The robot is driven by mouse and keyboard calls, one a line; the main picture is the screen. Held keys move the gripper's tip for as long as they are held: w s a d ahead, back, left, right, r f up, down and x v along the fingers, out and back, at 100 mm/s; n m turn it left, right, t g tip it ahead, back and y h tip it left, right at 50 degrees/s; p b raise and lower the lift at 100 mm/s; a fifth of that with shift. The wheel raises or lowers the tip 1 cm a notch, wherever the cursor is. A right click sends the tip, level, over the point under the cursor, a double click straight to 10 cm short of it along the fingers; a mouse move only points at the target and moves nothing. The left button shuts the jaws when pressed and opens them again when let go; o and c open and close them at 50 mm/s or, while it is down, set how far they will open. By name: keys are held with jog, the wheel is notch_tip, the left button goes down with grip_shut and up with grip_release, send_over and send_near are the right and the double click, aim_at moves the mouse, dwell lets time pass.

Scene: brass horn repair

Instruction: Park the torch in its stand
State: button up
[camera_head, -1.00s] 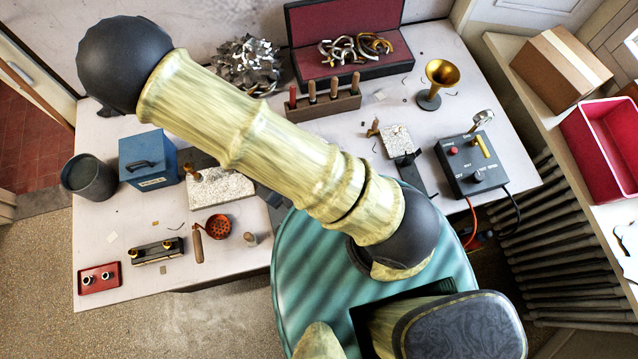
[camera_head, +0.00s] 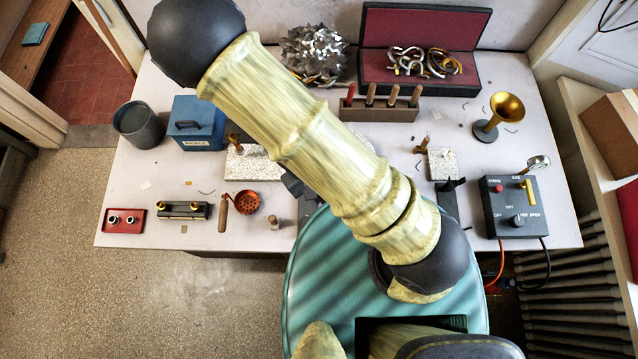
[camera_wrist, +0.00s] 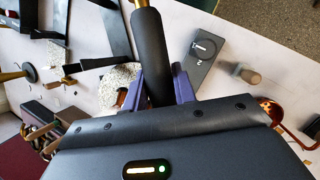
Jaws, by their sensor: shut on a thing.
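In the wrist view, my gripper (camera_wrist: 162,90) is shut on the black handle of the torch (camera_wrist: 151,50). A bit of brass shows at the handle's far end, at the top edge; the rest of the torch is out of that view. A black stand with a forked top (camera_head: 450,186) is on the bench at right in the head view, between the small speckled block and the control box. A black forked part (camera_wrist: 45,22), likely the same stand, shows at upper left in the wrist view, apart from the torch. My arm hides most of the gripper and torch in the head view.
The control box (camera_head: 516,206) with hoses and gauge stands right of the stand. The small speckled block (camera_head: 441,164), tool rack (camera_head: 380,113) and brass horn bell (camera_head: 505,109) are behind.

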jog(key=w+d+r+m+p, duration=0.1)
jog(key=w+d, duration=0.2)
jog(key=d, duration=0.3)
jog(key=w+d+r+m+g, duration=0.1)
jog(key=w+d, duration=0.1)
jog(key=d, duration=0.4)
jog(key=w+d+r+m+p, duration=0.1)
jog(key=w+d, duration=0.2)
jog(key=d, duration=0.2)
jog(key=s+d+f+m+b, duration=0.1)
jog(key=s+d, duration=0.1)
jog(key=d, duration=0.5)
jog(key=s+d+f+m+y+b, duration=0.1)
jog(key=s+d, duration=0.2)
jog(key=d, duration=0.4)
jog(key=s+d+f+m+g+y+b, duration=0.1)
jog(key=s+d+b, duration=0.1)
jog(key=d, duration=0.5)
jog(key=shift+s+d+f+m, duration=0.3)
jog(key=shift+d+m, duration=0.05)
jog(key=shift+m, duration=0.05)
jog(key=shift+f, duration=0.1)
jog(key=shift+f+b, duration=3.4)
jog(key=shift+f, duration=0.8)
